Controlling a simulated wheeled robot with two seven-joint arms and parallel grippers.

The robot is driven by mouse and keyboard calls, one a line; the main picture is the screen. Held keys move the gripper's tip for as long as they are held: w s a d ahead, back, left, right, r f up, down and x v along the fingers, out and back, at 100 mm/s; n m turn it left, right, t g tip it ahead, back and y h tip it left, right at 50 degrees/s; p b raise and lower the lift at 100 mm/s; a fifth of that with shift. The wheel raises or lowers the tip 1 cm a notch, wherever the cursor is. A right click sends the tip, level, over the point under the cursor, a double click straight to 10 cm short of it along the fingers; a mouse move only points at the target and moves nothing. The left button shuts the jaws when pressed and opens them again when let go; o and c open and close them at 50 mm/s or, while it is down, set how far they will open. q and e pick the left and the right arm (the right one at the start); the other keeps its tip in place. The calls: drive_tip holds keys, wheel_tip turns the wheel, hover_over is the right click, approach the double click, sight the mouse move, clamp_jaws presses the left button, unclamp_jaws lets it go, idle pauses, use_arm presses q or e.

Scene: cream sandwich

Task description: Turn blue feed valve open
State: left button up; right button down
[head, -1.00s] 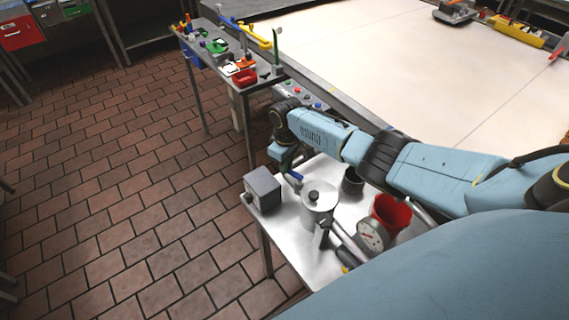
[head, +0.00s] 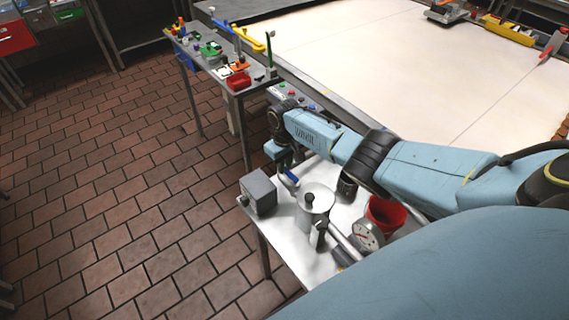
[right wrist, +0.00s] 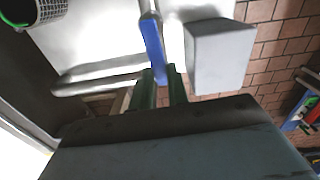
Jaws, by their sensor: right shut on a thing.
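The blue valve handle (head: 291,179) sits above the small metal table, left of the lidded metal pot (head: 316,205). In the right wrist view the handle is a flat blue bar (right wrist: 152,42) on a pale metal stem. My right gripper (right wrist: 161,72) has its two green fingers on either side of the bar's near end and is shut on it. In the head view this gripper (head: 286,168) reaches down over the table's far left side, partly hidden by my wrist. The valve body under it is hard to make out. My left gripper is not in view.
A grey box (head: 259,192) stands close to the left of the handle. A red bucket (head: 384,216) and a round gauge (head: 367,236) stand at the right. A side table with small coloured parts, including a red bin (head: 239,82), is behind. Tiled floor is clear at left.

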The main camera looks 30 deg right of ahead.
drive_tip(key=c, duration=1.4)
unclamp_jaws()
drive_tip(key=shift+o, duration=0.2)
wheel_tip(320, 180, up, 14)
drive_tip(key=p, duration=0.1)
drive_tip(key=shift+f, duration=0.25)
wheel_tip(320, 180, down, 12)
drive_tip(key=shift+r+b, duration=0.1)
drive_tip(key=shift+b, duration=0.25)
drive_tip(key=shift+f, duration=0.85)
drive_tip(key=shift+r, duration=0.1)
